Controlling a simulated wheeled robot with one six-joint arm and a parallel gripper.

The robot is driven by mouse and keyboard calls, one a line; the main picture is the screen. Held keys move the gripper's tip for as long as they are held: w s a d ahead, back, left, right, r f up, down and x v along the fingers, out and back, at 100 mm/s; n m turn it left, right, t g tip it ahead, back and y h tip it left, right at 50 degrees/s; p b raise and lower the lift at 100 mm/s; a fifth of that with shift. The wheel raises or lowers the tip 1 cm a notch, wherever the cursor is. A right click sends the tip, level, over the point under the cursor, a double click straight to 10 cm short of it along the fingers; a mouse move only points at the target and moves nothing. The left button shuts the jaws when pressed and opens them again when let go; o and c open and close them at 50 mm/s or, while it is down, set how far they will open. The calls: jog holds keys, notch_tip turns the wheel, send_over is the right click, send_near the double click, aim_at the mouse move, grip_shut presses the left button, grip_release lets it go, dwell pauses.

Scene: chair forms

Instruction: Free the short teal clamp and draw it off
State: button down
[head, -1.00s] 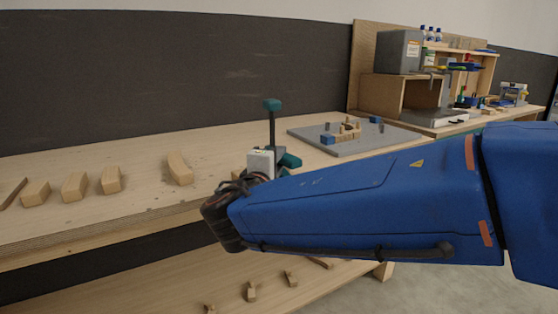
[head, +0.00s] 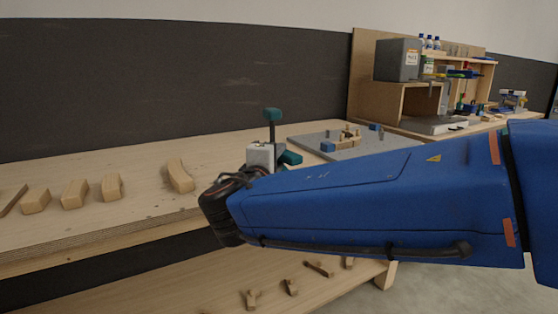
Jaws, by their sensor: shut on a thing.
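The teal clamp (head: 272,116) shows as an upright bar with a teal head at its top, near the front of the wooden bench. A second teal part (head: 290,158) sticks out to the right at its lower end. My gripper (head: 262,156) is at the clamp's lower part, with a pale grey block showing there. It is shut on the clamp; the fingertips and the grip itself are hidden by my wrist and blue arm. I cannot tell whether the clamp still touches anything below it.
Several wooden blocks (head: 75,193) lie on the bench to the left, one (head: 180,175) close to my wrist. A grey board (head: 375,147) with a blue block and wooden pieces lies behind my arm. A shelf unit (head: 365,97) stands back right. Small pieces lie on the lower shelf.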

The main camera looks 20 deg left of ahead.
jog(key=shift+r, duration=0.45)
jog(key=shift+f, duration=0.35)
dwell(0.4)
jog(key=s+d, duration=0.8)
jog(key=d, duration=0.3)
jog(key=shift+s+f, duration=0.15)
jog(key=shift+s, duration=0.25)
dwell(1.2)
